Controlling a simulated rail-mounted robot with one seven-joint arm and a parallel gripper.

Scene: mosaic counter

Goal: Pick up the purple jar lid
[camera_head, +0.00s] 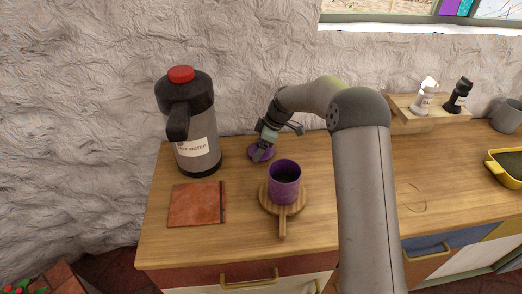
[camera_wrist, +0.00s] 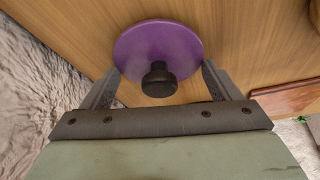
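The purple jar lid (camera_wrist: 150,42) is a flat disc with a dark knob (camera_wrist: 158,80). It also shows in the head view (camera_head: 267,153), lying on the wooden counter behind a purple jar (camera_head: 284,186), partly hidden by my gripper (camera_head: 261,152). In the wrist view my gripper (camera_wrist: 160,84) is open. Its two fingers stand apart on either side of the knob, and a gap shows between each finger and the knob. The purple jar is open at the top and stands on a round wooden board (camera_head: 282,225) with a handle.
A hot water dispenser (camera_head: 190,120) with a red top stands left of my gripper. A reddish-brown square board (camera_head: 195,205) lies at the front left. A rough stone wall (camera_head: 240,50) is close behind. A wooden shelf (camera_head: 415,120) with two bottles is at the right.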

